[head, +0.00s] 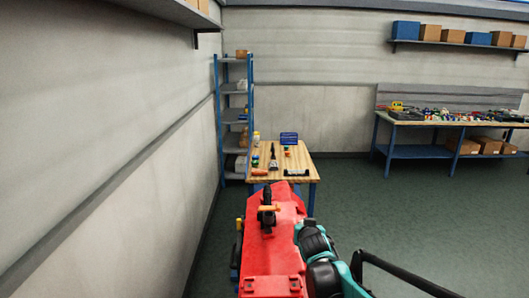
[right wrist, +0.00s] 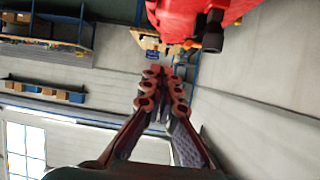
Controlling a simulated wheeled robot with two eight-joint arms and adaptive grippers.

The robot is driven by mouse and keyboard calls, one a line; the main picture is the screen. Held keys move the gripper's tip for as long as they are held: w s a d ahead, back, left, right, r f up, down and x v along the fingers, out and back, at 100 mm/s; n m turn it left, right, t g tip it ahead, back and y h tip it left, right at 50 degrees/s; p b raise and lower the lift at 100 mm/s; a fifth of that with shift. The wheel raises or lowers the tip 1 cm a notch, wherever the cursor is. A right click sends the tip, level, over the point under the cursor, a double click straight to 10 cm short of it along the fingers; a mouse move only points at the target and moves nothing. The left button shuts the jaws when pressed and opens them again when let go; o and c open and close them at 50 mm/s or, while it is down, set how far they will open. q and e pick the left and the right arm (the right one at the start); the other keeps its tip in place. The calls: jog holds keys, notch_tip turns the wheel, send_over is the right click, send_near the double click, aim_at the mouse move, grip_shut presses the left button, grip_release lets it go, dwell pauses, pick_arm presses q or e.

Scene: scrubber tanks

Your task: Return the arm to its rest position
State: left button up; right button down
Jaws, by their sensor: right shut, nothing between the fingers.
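My right gripper (right wrist: 161,75) shows in the right wrist view. Its two ridged, dark reddish fingers meet at the tips with nothing between them. The red machine body (right wrist: 185,14) hangs into the top of that view, with a dark knob-like part (right wrist: 213,36) on it, apart from the fingertips in the picture. In the head view the red machine (head: 272,245) fills the lower middle, with a dark fitting and an orange piece (head: 268,209) on top. I cannot make out my right gripper's fingers in the head view. My left gripper is in neither view.
A wooden table (head: 302,161) with tools stands beyond the red machine, beside a blue-framed shelf rack (head: 218,120). A long workbench (head: 425,151) with small parts stands at the back right. A grey wall (head: 100,130) runs close along the left. The green floor (head: 420,215) at right is clear.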

jog(key=s+d+f+g, duration=0.1)
jog(key=s+d+g, duration=0.25)
jog(key=s, duration=1.65)
jog(key=s+f, duration=0.2)
jog(key=s, duration=0.4)
jog(key=s+f+g, duration=0.1)
jog(key=s+f, duration=0.2)
jog(key=s, duration=0.3)
jog(key=s+f+n+g+y, duration=0.1)
jog(key=s+f, duration=0.2)
jog(key=s, duration=0.3)
jog(key=shift+s+d+f, duration=0.2)
jog(key=shift+d, duration=0.1)
